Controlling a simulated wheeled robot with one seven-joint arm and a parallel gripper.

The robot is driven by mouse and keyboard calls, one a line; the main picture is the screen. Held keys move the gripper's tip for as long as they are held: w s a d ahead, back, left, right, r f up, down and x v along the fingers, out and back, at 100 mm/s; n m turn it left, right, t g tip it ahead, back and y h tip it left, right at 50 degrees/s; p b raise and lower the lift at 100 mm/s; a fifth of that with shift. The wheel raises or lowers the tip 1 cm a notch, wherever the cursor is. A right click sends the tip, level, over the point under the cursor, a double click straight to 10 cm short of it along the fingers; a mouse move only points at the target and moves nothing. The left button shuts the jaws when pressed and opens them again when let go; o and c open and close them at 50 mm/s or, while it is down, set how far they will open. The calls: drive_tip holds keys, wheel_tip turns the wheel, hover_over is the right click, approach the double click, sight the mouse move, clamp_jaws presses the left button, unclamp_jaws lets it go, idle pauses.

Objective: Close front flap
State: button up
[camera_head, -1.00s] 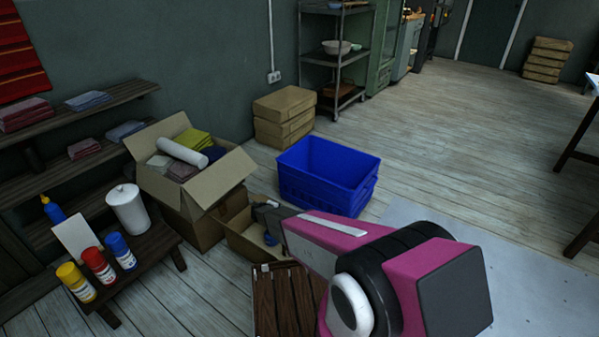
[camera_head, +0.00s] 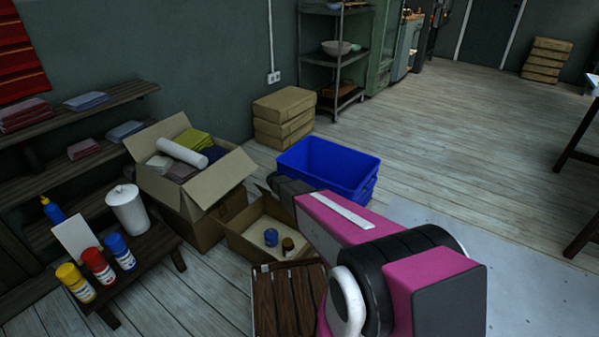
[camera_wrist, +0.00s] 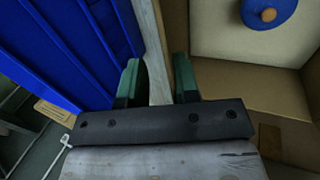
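A low open cardboard box (camera_head: 243,247) stands on the floor in the middle of the head view. In the wrist view, my gripper's green-padded fingers (camera_wrist: 157,82) are apart on either side of a pale cardboard edge (camera_wrist: 158,45). I cannot tell whether they touch it, or whether it is a flap or a wall. My arm hides the box's right side in the head view.
A blue crate (camera_head: 322,165) stands close behind the box and fills the left of the wrist view (camera_wrist: 60,50). A fuller cardboard box (camera_head: 222,185) stands at left. A slatted wooden stool (camera_head: 290,300) is in front.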

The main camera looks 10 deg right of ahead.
drive_tip(key=shift+w+d+r+g+y, duration=0.25)
drive_tip(key=shift+w+d+g+y, duration=0.25)
drive_tip(key=shift+w+d+y, duration=0.15)
drive_tip(key=w+d+g+y, duration=0.5)
drive_tip(key=w+d, duration=0.1)
drive_tip(key=v, duration=0.9)
drive_tip(key=shift+r, duration=0.3)
drive_tip(key=shift+a+r, duration=0.1)
drive_tip(key=shift+r, duration=0.2)
drive_tip(key=x, duration=1)
drive_tip(key=shift+f, duration=0.4)
drive_tip(key=shift+s, duration=0.15)
clamp_jaws()
